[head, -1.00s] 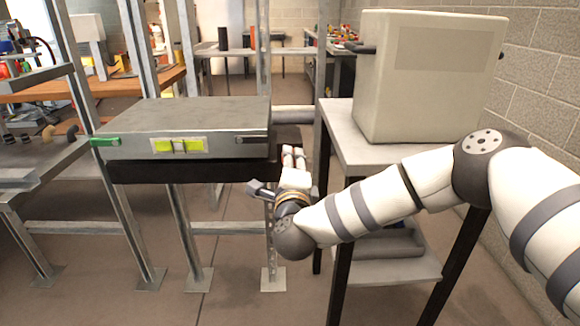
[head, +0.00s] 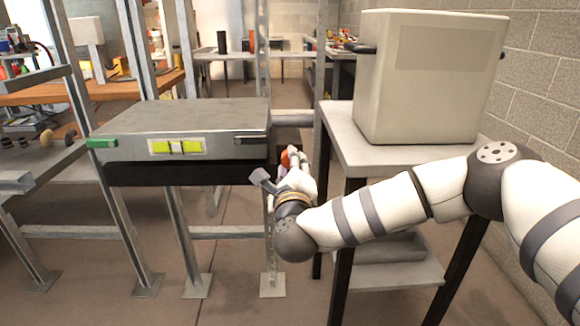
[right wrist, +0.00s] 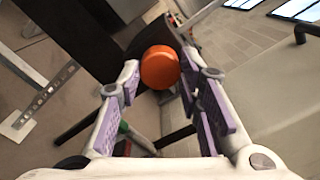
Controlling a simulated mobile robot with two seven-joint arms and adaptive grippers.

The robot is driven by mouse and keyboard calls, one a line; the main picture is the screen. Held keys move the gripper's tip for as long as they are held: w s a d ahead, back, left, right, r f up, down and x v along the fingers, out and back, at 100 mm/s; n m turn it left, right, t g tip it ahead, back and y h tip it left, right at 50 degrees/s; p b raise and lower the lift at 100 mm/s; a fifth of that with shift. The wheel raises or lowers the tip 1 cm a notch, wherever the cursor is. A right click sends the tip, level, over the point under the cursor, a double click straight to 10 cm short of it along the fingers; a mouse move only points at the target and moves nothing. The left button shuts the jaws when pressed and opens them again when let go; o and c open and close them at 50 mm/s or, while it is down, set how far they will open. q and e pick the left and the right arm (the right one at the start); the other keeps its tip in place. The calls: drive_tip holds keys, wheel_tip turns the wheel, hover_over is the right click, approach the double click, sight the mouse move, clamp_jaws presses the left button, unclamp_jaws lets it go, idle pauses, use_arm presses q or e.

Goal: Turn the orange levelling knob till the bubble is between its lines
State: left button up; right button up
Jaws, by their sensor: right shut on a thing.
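The orange levelling knob (head: 287,157) shows at the right end of the dark rail under the grey metal unit. In the right wrist view the knob (right wrist: 160,67) sits between the fingertips. My right gripper (head: 296,161) is shut on it, and the fingers hide part of it in the head view. The yellow-green level vial (head: 190,146) is on the unit's front face in a pale frame. Dark marks show near its middle, but the bubble is too small to place exactly. My left gripper is not in view.
The grey unit (head: 195,116) has a green piece (head: 101,143) at its left front corner. Metal posts stand around it. A large beige box (head: 425,85) rests on a stand (head: 350,139) to the right, close behind my right arm. Floor is open in front.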

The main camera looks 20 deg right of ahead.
drive_tip(key=o, duration=1.2)
drive_tip(key=shift+c, duration=0.2)
drive_tip(key=v, duration=1.2)
drive_tip(key=shift+a, duration=0.1)
